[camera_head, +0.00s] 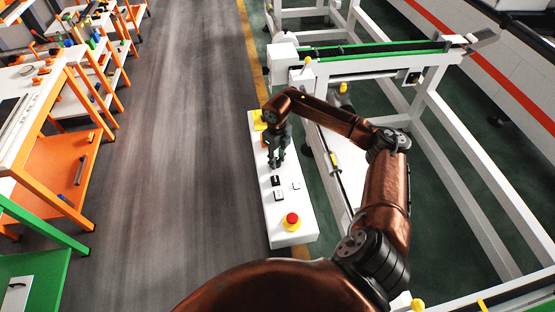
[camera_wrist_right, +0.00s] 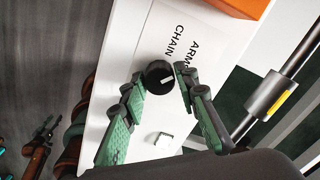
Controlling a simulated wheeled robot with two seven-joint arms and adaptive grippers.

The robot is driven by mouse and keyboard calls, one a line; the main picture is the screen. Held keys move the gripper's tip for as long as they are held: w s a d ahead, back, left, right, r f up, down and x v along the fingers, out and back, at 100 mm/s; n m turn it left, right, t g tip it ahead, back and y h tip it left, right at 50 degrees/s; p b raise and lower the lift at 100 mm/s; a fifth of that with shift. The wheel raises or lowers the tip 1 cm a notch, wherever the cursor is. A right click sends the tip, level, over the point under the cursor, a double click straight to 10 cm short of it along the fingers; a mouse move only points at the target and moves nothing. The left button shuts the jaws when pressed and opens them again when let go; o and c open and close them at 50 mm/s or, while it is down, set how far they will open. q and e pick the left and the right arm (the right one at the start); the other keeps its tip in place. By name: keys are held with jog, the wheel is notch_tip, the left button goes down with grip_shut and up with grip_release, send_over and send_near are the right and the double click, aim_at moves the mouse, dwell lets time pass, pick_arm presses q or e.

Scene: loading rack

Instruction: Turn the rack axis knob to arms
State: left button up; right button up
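The rack axis knob (camera_wrist_right: 158,77) is a round black knob with a white mark, on a white control box (camera_head: 297,236). My right gripper (camera_wrist_right: 160,74) is open, with one green-and-black finger on each side of the knob; small gaps seem to show, but contact is hard to judge. In the head view my right gripper (camera_head: 276,163) points down over the box and hides the knob. My left gripper is not in view.
The white rack frame (camera_head: 430,95) stands close on the right. The grey floor (camera_head: 185,150) on the left is clear up to the orange workbenches (camera_head: 75,150).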

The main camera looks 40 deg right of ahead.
aim_at(277, 160)
jog(key=o, duration=0.3)
jog(key=shift+r, duration=0.15)
notch_tip(277, 160, up, 12)
jog(key=shift+f, duration=0.15)
dwell(0.5)
notch_tip(277, 160, down, 12)
jog(key=shift+r, duration=0.1)
dwell(0.4)
dwell(0.3)
